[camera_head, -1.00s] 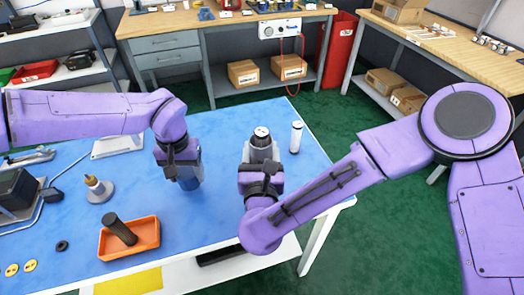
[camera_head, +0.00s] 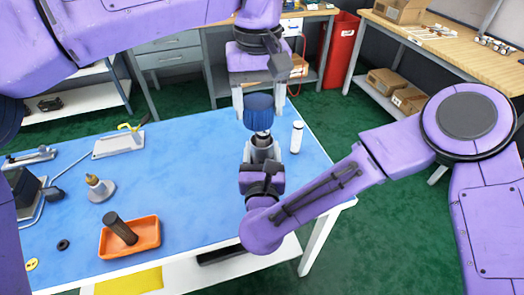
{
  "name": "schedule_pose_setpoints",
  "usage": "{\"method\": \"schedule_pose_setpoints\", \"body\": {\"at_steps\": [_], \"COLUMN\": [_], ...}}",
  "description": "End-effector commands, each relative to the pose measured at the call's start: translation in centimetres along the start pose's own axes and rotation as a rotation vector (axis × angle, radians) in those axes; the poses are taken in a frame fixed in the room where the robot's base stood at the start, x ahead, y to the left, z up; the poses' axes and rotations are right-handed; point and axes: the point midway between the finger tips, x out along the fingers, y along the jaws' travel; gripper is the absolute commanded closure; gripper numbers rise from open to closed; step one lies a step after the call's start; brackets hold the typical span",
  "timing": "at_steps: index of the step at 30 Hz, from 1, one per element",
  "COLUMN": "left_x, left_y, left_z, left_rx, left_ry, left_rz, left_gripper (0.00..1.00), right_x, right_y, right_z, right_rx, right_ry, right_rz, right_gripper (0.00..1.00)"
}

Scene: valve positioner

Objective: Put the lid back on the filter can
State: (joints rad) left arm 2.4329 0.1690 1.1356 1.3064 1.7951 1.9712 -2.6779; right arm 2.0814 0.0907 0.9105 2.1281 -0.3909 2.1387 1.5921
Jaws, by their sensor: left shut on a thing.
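My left gripper (camera_head: 259,108) is shut on a dark blue round lid (camera_head: 259,108), with a pale finger on each side. It holds the lid above the filter can (camera_head: 263,142), near the table's far right part. The can is grey with a pale top. The lid hides part of that top, and I cannot tell whether the two touch. My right gripper (camera_head: 261,158) reaches up from below at the can, with grey fingers around its lower part. Its grip on the can is not clear.
A white cylinder (camera_head: 296,137) stands just right of the can. An orange tray (camera_head: 148,247) with a dark cylinder, a brass-topped fitting (camera_head: 98,188) and a black ring (camera_head: 63,245) are at the left. The blue table's (camera_head: 190,175) middle is clear.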

Motion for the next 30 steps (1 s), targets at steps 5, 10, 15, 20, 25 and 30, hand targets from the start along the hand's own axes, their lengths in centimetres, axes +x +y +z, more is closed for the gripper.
{"method": "schedule_pose_setpoints", "body": {"at_steps": [5,10,15,20,25,30], "left_x": [-0.3,-0.3,0.3,2.0,3.4,3.8], "left_y": [0.8,0.7,0.7,0.7,0.7,0.7], "left_z": [-0.3,-0.3,-0.3,-0.3,-0.3,-0.3], "left_rx": [-0.007,-0.007,-0.004,-0.005,-0.007,-0.006], "left_ry": [0.000,0.000,0.000,-0.002,0.000,0.001], "left_rz": [0.000,0.000,-0.001,0.000,0.000,0.000], "left_gripper": [0.64,0.64,0.64,0.64,0.64,0.64], "right_x": [0.0,0.0,0.0,0.0,0.0,0.0], "right_y": [0.0,0.0,0.0,0.0,0.0,0.0], "right_z": [0.1,0.1,0.1,0.1,0.1,0.1], "right_rx": [0.001,0.001,0.001,0.001,0.001,0.001], "right_ry": [-0.001,-0.001,-0.001,-0.001,-0.001,-0.001], "right_rz": [0.000,0.000,0.000,0.000,0.000,0.000], "right_gripper": [0.98,0.98,0.98,0.98,0.98,0.98]}}
